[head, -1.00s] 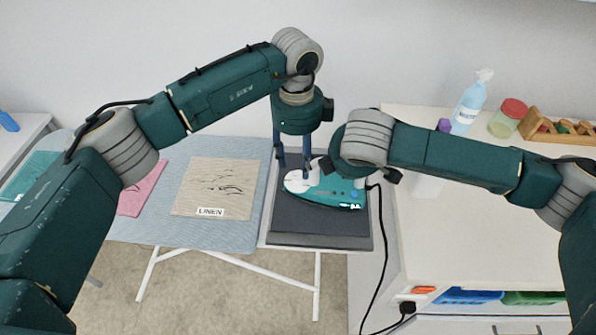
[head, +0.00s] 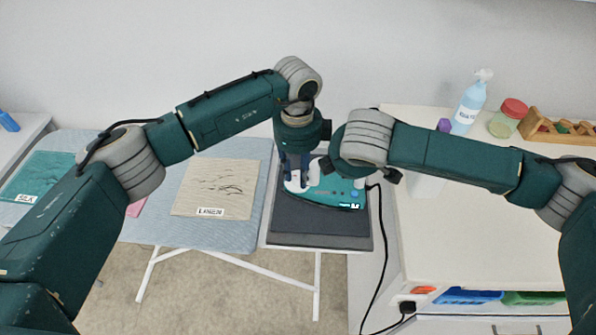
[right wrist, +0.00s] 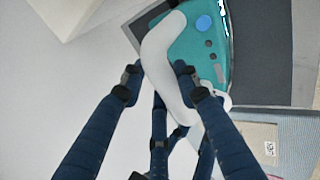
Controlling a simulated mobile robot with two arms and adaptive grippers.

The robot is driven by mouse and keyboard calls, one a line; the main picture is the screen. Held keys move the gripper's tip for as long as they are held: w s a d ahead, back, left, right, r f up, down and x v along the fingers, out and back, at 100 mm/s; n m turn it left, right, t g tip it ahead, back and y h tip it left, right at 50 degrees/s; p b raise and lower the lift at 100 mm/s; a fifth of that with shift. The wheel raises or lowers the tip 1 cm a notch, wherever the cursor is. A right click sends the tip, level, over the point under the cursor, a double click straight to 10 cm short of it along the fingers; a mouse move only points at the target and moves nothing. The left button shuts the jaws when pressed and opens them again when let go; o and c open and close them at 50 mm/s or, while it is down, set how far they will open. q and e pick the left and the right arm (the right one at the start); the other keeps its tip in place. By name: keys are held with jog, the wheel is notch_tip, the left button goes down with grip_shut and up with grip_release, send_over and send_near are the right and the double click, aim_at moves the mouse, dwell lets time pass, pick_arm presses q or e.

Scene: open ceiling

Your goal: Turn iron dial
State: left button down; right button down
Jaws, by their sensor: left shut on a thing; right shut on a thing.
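The teal and white iron (head: 338,193) rests on a dark pad (head: 310,227) at the right end of the ironing board. My left gripper (head: 298,184) reaches straight down onto the iron's left end, its fingers shut. My right gripper (right wrist: 155,84) is shut on the iron's white handle (right wrist: 162,60), a finger on each side, in the right wrist view. In the head view its fingers are hidden behind its own wrist. Fingers of my left gripper also show in the right wrist view (right wrist: 172,135).
A linen cloth (head: 215,185) lies left of the pad. The black cord (head: 381,240) hangs along the counter (head: 480,215). A spray bottle (head: 467,107), a red-lidded jar (head: 506,118) and a wooden rack (head: 560,128) stand at the counter's back.

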aim_at(297, 176)
pick_arm(q)
jog(key=m, duration=0.4)
jog(key=shift+m, duration=0.4)
jog(key=shift+w, duration=0.1)
jog(key=c, duration=1.4)
grip_release()
jog(key=shift+r, duration=0.1)
notch_tip(297, 176, up, 12)
jog(key=shift+a, duration=0.15)
